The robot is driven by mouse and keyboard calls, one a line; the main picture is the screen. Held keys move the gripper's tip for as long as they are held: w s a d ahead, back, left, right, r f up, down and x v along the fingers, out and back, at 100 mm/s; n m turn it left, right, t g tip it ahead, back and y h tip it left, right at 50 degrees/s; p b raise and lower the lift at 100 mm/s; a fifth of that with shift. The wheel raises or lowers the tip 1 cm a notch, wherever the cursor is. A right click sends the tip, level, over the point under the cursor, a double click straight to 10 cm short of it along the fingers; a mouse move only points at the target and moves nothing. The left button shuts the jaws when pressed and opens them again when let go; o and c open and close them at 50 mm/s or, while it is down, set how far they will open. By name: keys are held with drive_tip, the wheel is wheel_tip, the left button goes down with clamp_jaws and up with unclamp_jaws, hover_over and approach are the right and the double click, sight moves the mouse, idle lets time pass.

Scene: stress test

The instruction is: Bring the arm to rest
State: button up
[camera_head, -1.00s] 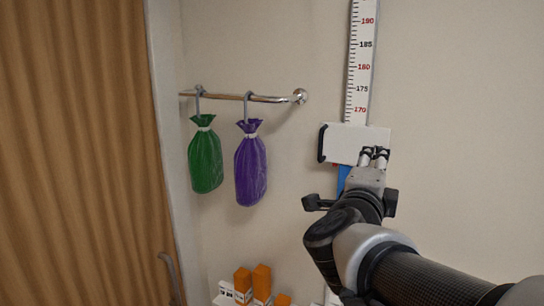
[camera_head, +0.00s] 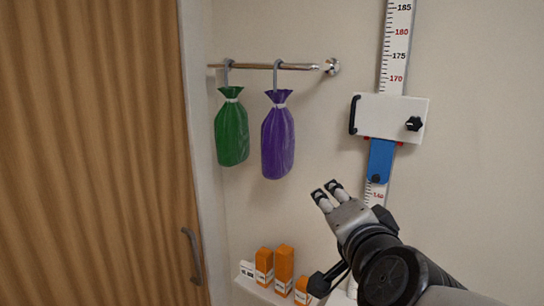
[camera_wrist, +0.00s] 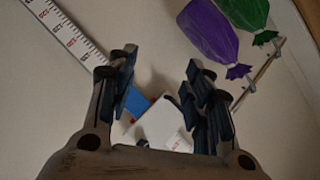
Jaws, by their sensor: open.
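My gripper (camera_head: 327,190) is in the lower right of the head view, in front of the wall and left of the height scale. Its two fingers point up and to the left, apart, with nothing between them. In the wrist view my gripper (camera_wrist: 160,90) shows its two fingers spread wide. Behind them appear the white slider (camera_wrist: 166,124) of the height scale and its blue part (camera_wrist: 137,103), partly covered by the fingers and palm.
The height scale (camera_head: 397,45) carries a white slider (camera_head: 388,118). Orange boxes (camera_head: 284,268) stand on a low shelf. A wooden door (camera_head: 95,150) is at left. Open wall lies above my gripper.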

drive_tip(key=s+a+f+n+g+y+b, duration=0.1)
drive_tip(key=s+f+n+g+b, duration=0.25)
drive_tip(key=f, duration=0.55)
drive_tip(key=s+a+f+n+g+y+b, duration=0.1)
drive_tip(key=s+f+n+g, duration=0.25)
drive_tip(key=s+f, duration=0.45)
drive_tip(key=s+d+f+n+g+h+b, duration=0.2)
drive_tip(key=s+d+f+n+g+b, duration=0.1)
drive_tip(key=s+f, duration=0.7)
drive_tip(key=shift+d+n+g, duration=0.3)
drive_tip(key=shift+d+n, duration=0.3)
drive_tip(key=shift+d, duration=0.05)
